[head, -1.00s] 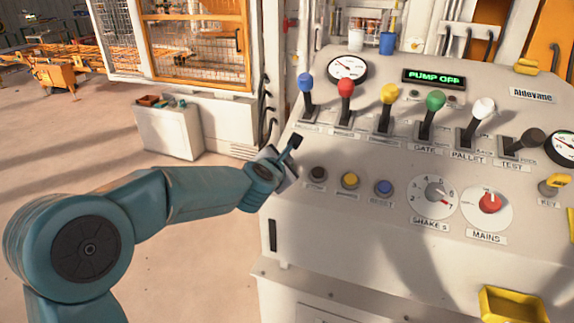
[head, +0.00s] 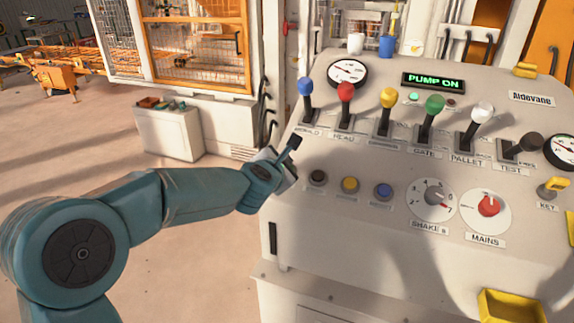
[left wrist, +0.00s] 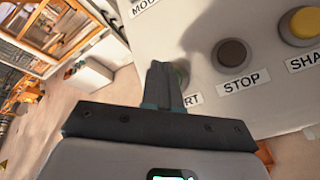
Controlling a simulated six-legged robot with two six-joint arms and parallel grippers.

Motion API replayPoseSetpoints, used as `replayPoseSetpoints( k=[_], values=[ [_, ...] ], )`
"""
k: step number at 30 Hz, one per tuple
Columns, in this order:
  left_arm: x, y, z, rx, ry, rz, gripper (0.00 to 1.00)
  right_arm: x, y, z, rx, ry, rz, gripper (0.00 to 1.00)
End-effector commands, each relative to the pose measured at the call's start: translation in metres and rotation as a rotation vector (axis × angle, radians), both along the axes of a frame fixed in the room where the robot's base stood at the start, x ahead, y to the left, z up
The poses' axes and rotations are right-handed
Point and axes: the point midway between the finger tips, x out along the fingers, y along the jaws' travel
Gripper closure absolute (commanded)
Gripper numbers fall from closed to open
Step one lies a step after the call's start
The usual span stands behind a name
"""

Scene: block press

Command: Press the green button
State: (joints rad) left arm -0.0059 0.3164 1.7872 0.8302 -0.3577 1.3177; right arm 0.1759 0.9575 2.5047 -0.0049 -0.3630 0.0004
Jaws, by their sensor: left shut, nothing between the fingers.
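My left gripper (head: 295,143) is shut and empty at the left edge of the sloped control panel. In the left wrist view its closed fingers (left wrist: 160,72) point at the panel. A sliver of the round green button (left wrist: 181,74) shows just right of the fingertips, above a label ending in "RT". The rest of the button is hidden behind the fingers, and I cannot tell whether they touch it. In the head view the green button is hidden behind my gripper. The panel display (head: 434,83) reads "PUMP ON", and a small lamp (head: 413,97) below it glows green.
Right of my gripper are a dark stop button (head: 318,178), a yellow button (head: 350,185) and a blue button (head: 384,191). A row of coloured levers (head: 387,98) stands behind them. The shakes dial (head: 433,199) and red mains knob (head: 488,205) sit further right.

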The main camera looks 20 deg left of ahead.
Motion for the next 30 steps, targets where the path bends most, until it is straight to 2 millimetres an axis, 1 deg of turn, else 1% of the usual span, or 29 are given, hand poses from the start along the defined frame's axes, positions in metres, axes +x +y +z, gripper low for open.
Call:
replayPoseSetpoints(
  k=[1,8,11,27,30],
  values=[
    [-0.001,0.000,0.002,0.000,0.000,0.000,1.00,0.000,0.000,0.002,0.000,0.000,0.000,0.21],
    [-0.001,0.000,0.002,0.000,0.000,0.000,1.00,0.000,0.000,0.001,0.000,0.000,0.000,0.21],
    [-0.002,0.000,0.005,0.000,-0.001,0.000,1.00,0.000,0.000,0.003,0.000,0.000,0.000,0.21],
    [-0.024,-0.001,0.057,0.001,-0.002,0.001,1.00,0.000,0.000,0.043,0.000,0.000,0.000,0.21],
    [-0.026,-0.002,0.058,0.000,-0.001,0.001,1.00,0.000,0.000,0.044,0.000,0.000,0.000,0.21]
  ],
)
